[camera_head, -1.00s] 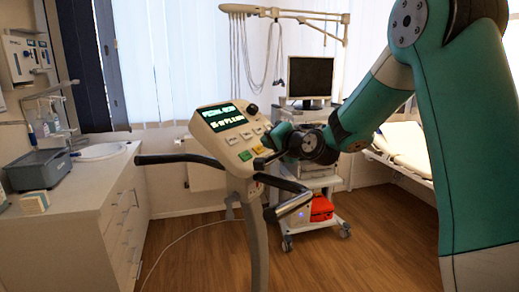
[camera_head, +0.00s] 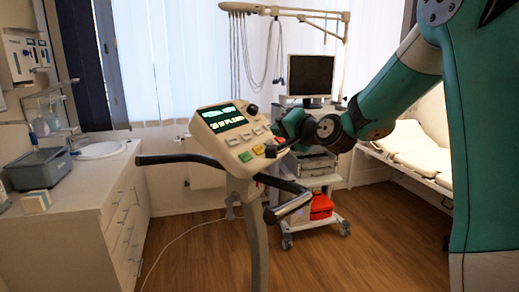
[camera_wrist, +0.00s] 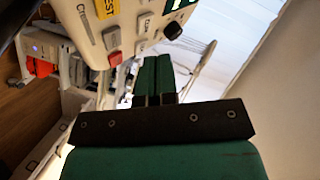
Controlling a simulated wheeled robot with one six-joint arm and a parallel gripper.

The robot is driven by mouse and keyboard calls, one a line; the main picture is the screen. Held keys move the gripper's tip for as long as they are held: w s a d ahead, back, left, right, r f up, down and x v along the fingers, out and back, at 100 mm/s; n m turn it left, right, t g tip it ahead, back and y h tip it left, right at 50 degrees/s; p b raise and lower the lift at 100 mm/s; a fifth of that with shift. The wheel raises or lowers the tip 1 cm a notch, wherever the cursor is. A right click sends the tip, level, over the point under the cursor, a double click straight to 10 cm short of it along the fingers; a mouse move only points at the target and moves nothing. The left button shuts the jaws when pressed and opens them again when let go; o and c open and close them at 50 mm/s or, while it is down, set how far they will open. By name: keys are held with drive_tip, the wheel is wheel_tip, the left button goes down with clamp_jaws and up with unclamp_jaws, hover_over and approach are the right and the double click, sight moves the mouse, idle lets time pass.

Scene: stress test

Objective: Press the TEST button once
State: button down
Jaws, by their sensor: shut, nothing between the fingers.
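The console (camera_head: 230,130) stands on a post with a lit green text display (camera_head: 222,119) and rows of buttons below it. A green button (camera_head: 245,156) and an orange-yellow button (camera_head: 258,149) show in its lower row. In the wrist view a yellow button (camera_wrist: 105,8) at the top edge bears letters that read like "EST", cut off by the frame. A red button (camera_wrist: 115,58) and several grey buttons (camera_wrist: 112,38) are near it. My gripper (camera_head: 276,148) is shut and empty by the console's right edge. Its fingers (camera_wrist: 158,65) show close together; contact with the console cannot be told.
Black handlebars (camera_head: 185,159) stick out from the post on both sides, with one grip (camera_head: 290,204) below my gripper. A trolley with a monitor (camera_head: 310,77) and a red bag (camera_head: 321,207) stands behind. A counter with a sink (camera_head: 101,150) is at left. Floor is clear in front.

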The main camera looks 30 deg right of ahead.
drive_tip(key=s+d+r+p, duration=0.2)
drive_tip(key=s+r, duration=0.1)
drive_tip(key=r, duration=0.2)
drive_tip(key=shift+s+r, duration=0.2)
drive_tip(key=shift+s, duration=0.2)
idle(0.4)
idle(0.5)
